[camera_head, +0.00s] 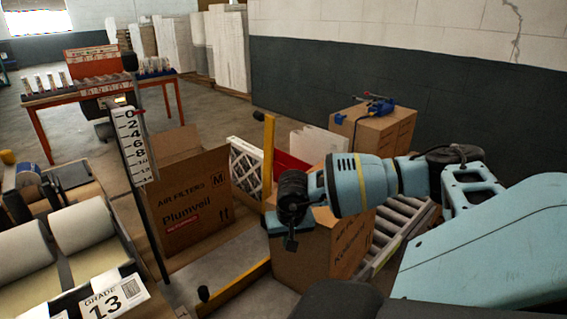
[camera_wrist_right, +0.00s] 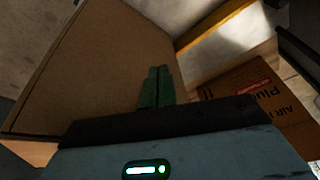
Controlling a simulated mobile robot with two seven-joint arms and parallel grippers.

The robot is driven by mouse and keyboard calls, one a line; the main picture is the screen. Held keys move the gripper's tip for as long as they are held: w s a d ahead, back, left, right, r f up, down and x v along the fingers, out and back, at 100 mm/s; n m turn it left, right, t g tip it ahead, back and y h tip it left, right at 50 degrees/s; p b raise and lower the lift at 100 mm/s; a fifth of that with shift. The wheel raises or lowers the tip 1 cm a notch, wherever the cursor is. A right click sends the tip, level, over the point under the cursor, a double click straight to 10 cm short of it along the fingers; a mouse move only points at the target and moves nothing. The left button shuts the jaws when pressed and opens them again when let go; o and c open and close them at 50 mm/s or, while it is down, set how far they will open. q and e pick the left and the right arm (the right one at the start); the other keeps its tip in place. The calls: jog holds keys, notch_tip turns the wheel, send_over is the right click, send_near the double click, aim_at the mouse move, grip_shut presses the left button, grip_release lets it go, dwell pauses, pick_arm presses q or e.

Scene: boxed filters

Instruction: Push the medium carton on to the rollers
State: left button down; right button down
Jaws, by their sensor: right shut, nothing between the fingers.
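A brown carton (camera_head: 303,255) with printing on its right side stands under and behind my right gripper, beside the rollers (camera_head: 400,222). Its broad plain face (camera_wrist_right: 105,60) fills the left of the right wrist view. My right gripper (camera_head: 290,242) is shut and empty, its fingertips (camera_wrist_right: 157,86) close to that face; I cannot tell whether they touch it. Another carton (camera_head: 192,205), marked M and Plumveil with a raised flap, stands to the left, apart from the gripper; it also shows in the right wrist view (camera_wrist_right: 250,92). The held-out arm hides part of the nearer carton. My left gripper is out of view.
A yellow post (camera_head: 268,150) and a low yellow-edged rail (camera_head: 235,288) lie between the cartons. A further carton (camera_head: 385,135) bears a blue tool (camera_head: 376,106). A height scale (camera_head: 131,145) and padded rolls (camera_head: 80,228) stand at left. An orange table (camera_head: 100,92) is behind.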

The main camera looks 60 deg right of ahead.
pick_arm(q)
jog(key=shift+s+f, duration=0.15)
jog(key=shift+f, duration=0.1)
pick_arm(e)
jog(key=shift+s+d+f, duration=0.1)
jog(key=shift+s+d, duration=0.15)
jog(key=shift+d, duration=0.5)
jog(key=shift+s+d+f, duration=0.1)
jog(key=shift+s+d, duration=0.15)
jog(key=shift+d, duration=0.45)
pick_arm(q)
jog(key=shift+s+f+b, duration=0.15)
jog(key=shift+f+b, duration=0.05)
jog(key=shift+b, duration=0.15)
pick_arm(e)
jog(key=shift+s+d, duration=0.2)
jog(key=shift+d, duration=0.6)
jog(key=shift+s+d, duration=0.2)
jog(key=shift+d, duration=0.6)
jog(key=shift+s+d, duration=0.2)
jog(key=shift+d, duration=0.6)
jog(key=shift+s+d+r, duration=0.1)
jog(key=shift+s+d, duration=0.05)
jog(key=shift+d, duration=0.7)
jog(key=shift+s+d, duration=0.2)
jog(key=shift+d, duration=0.6)
jog(key=shift+s+d+r, duration=0.1)
jog(key=shift+s+d, duration=0.05)
jog(key=shift+d, duration=0.7)
